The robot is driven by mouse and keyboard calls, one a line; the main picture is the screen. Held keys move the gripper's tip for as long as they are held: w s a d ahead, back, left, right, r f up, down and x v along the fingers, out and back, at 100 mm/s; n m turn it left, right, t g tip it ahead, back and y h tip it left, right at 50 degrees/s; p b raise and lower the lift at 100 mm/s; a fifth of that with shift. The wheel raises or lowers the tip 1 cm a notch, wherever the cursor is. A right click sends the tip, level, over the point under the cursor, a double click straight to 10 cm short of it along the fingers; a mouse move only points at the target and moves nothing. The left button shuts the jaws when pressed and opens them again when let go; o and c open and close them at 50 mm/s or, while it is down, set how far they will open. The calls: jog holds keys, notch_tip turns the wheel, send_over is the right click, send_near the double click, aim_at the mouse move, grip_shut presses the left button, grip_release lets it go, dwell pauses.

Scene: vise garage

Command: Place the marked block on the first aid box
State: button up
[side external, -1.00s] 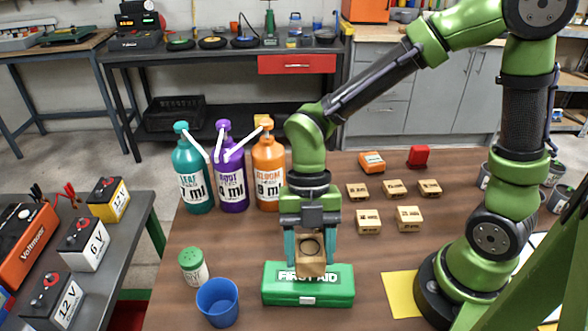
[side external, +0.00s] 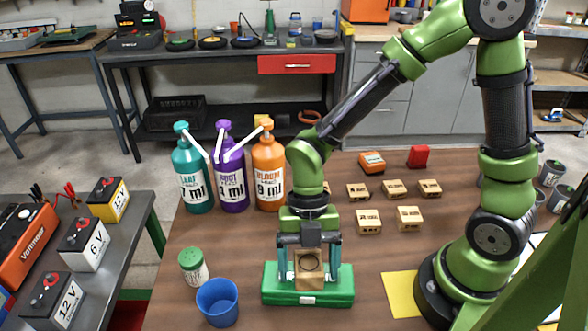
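The marked block (side external: 309,269) is a wooden block with a dark ring on its front face. It sits on the lid of the green first aid box (side external: 340,284), near the middle, and looks upright. My gripper (side external: 309,272) is around the block with its two teal fingers spread. A small gap shows between each finger and the block's sides. The block covers much of the box's lettering. The fingertips are low, close to the lid; whether they touch it cannot be told.
A blue cup (side external: 218,303) and a green-capped shaker (side external: 193,267) stand left of the box. Three pump bottles (side external: 232,178) stand behind left. Several wooden blocks (side external: 368,222) lie behind right. A yellow sheet (side external: 400,296) lies to the right.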

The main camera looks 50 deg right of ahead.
jog(key=v, duration=1.2)
jog(key=s+d+r+m+t, duration=0.1)
jog(key=d+r+m+t, duration=0.2)
jog(key=m, duration=1.2)
jog(key=s+d+r+m+t+h, duration=0.1)
jog(key=d+r+m+t, duration=0.3)
jog(key=m, duration=1.2)
jog(key=s+d+t, duration=0.1)
jog(key=d+t, duration=0.2)
jog(key=d, duration=0.1)
jog(key=shift+r, duration=0.15)
